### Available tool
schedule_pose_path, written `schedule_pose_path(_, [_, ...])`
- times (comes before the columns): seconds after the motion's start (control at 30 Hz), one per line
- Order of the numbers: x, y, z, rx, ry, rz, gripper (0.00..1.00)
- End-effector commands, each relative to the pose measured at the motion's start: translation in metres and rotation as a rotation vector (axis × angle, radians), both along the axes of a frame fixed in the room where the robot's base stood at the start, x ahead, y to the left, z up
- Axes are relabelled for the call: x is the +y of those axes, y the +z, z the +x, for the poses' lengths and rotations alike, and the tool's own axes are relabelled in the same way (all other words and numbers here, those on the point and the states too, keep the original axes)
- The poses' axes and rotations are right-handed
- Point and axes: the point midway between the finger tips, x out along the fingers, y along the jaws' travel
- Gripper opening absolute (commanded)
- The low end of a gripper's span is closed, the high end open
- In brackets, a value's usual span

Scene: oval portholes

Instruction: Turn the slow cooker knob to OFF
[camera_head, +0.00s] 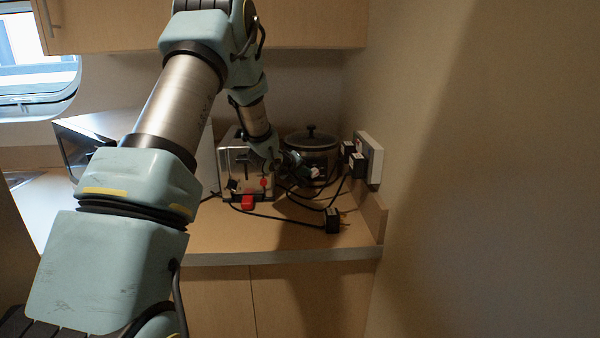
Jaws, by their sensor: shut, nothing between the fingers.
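The slow cooker (321,146) is a dark round pot with a lid and a black lid knob. It stands at the back right corner of the counter, close to the wall. My gripper (316,173) is in front of the cooker's lower front, and its fingers are small and dim here. It looks shut and empty. The control knob is hidden or too small to make out behind my gripper, so I cannot tell its setting or whether I touch it.
A metallic toaster-like appliance (233,160) with red parts stands left of the cooker. A wall socket box (370,158) holds black plugs. A loose black plug (332,221) and cables lie on the counter (230,236). A cabinet (310,24) hangs above.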

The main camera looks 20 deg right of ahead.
Motion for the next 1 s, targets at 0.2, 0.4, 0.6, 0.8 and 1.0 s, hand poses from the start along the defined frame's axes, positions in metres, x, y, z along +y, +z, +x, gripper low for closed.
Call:
schedule_pose_path(0.2, [0.004, -0.007, 0.001, 0.016, 0.003, -0.068, 0.00])
schedule_pose_path(0.4, [0.006, -0.017, 0.002, 0.051, 0.005, -0.250, 0.00])
schedule_pose_path(0.6, [0.007, -0.026, 0.002, 0.084, 0.007, -0.432, 0.00])
schedule_pose_path(0.8, [0.006, -0.032, 0.002, 0.111, 0.006, -0.588, 0.00])
schedule_pose_path(1.0, [0.005, -0.032, 0.002, 0.124, 0.004, -0.662, 0.00])
